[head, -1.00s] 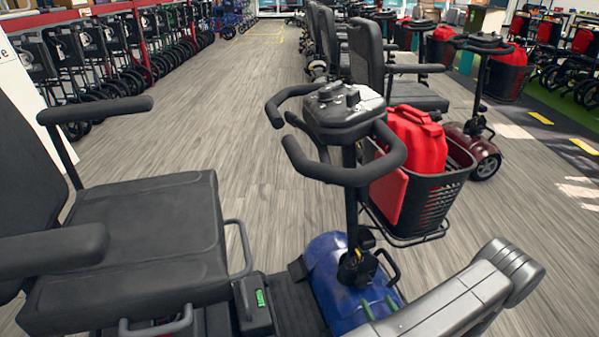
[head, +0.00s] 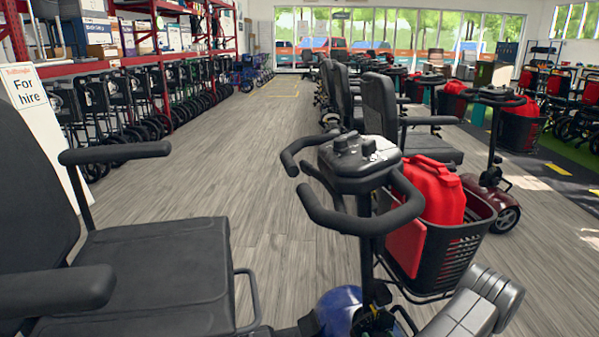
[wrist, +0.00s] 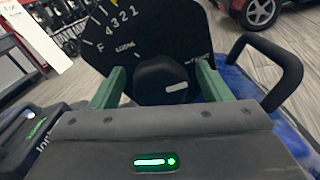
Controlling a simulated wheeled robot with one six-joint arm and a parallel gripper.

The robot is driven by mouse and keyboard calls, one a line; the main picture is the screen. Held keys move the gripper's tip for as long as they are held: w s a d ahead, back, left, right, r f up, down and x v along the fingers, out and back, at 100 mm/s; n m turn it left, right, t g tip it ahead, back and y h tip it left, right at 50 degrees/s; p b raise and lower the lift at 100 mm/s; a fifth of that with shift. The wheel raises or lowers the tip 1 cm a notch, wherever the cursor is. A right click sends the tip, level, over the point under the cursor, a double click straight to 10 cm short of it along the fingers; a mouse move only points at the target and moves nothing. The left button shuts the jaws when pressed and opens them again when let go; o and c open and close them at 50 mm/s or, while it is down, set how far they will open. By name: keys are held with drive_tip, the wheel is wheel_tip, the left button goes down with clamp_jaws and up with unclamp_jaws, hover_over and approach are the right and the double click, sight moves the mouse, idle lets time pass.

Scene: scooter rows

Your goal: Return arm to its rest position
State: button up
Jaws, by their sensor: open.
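My gripper (wrist: 160,82) shows in the wrist view with two green fingers spread apart. Between and beyond them is a black dial panel (wrist: 125,45) with white numbers and a dark knob (wrist: 163,80). The fingers are not closed on the knob; I cannot tell how far off it is. A grey arm link of mine (head: 480,300) shows at the lower right of the head view; my gripper is out of that view. The nearest scooter has a blue body (head: 340,308), black handlebars (head: 360,170) and a black seat (head: 150,270).
A black loop handle (wrist: 285,70) is right of my fingers. More scooters stand behind. Clear grey floor (head: 240,150) runs down the middle, beside wheelchair racks.

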drive_tip(key=p+v, duration=0.3)
drive_tip(key=v, duration=1)
drive_tip(key=shift+s, duration=0.4)
drive_tip(key=b+x, duration=0.3)
drive_tip(key=x, duration=1.1)
drive_tip(key=shift+f, duration=0.1)
drive_tip(key=shift+s+r+n, duration=0.1)
drive_tip(key=shift+r+n, duration=0.1)
drive_tip(key=shift+n, duration=0.6)
drive_tip(key=n+p, duration=0.1)
drive_tip(key=n, duration=0.3)
drive_tip(key=shift+a, duration=0.1)
drive_tip(key=p+v, duration=0.3)
drive_tip(key=v, duration=0.8)
drive_tip(key=shift+s+f, duration=0.1)
drive_tip(key=shift+s, duration=0.2)
